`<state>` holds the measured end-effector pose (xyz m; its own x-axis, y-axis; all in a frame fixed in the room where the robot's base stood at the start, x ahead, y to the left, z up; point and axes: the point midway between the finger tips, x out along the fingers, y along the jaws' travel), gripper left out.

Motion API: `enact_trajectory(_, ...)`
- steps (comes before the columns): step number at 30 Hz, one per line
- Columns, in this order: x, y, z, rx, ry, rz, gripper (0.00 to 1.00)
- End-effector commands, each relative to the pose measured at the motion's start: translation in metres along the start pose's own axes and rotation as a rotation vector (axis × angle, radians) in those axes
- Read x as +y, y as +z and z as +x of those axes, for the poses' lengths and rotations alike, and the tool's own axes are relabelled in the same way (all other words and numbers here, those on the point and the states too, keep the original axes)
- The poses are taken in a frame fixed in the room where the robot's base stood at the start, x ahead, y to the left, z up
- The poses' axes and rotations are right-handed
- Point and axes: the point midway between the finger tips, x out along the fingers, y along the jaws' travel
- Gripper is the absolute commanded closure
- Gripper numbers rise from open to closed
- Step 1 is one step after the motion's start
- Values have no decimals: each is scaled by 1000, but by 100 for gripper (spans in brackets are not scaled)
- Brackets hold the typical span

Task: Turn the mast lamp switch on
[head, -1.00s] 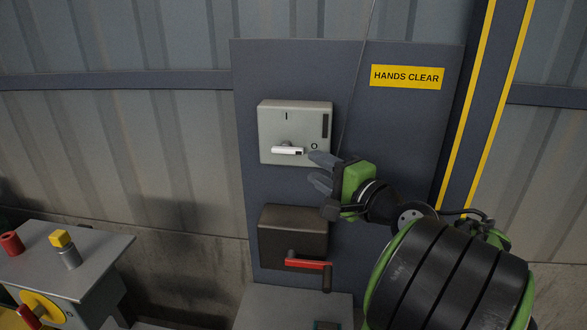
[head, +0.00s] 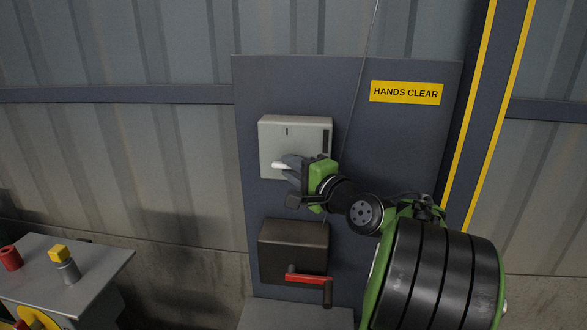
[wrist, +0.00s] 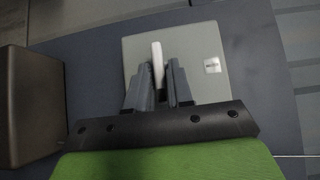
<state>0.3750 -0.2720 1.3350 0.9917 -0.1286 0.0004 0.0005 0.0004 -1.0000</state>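The switch is a pale grey box (head: 268,138) on the dark back panel, with an "I" mark near its top. Its white lever handle (head: 279,165) sits low on the box and points left. My gripper (head: 287,165) is in front of the box, reaching in from the right, its fingers around the handle. In the wrist view the white handle (wrist: 157,58) stands between my two fingertips (wrist: 158,75), which are drawn in close on either side. The lower right of the box and the "O" mark are hidden behind my gripper in the head view.
A brown box (head: 290,248) with a red handle (head: 306,279) is just below. A yellow "HANDS CLEAR" sign (head: 405,92) is at upper right. A grey bench (head: 100,262) with a red cylinder (head: 10,258) and a yellow-topped piece (head: 60,253) stands at left.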

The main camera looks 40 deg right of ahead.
Motion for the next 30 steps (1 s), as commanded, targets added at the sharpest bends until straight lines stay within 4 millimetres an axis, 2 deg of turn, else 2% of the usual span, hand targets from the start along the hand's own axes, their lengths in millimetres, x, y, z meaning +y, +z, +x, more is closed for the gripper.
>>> enact_trajectory(14,-3,0,0,-1,47,-46,100)
enact_trajectory(30,-14,4,2,-5,363,-363,100)
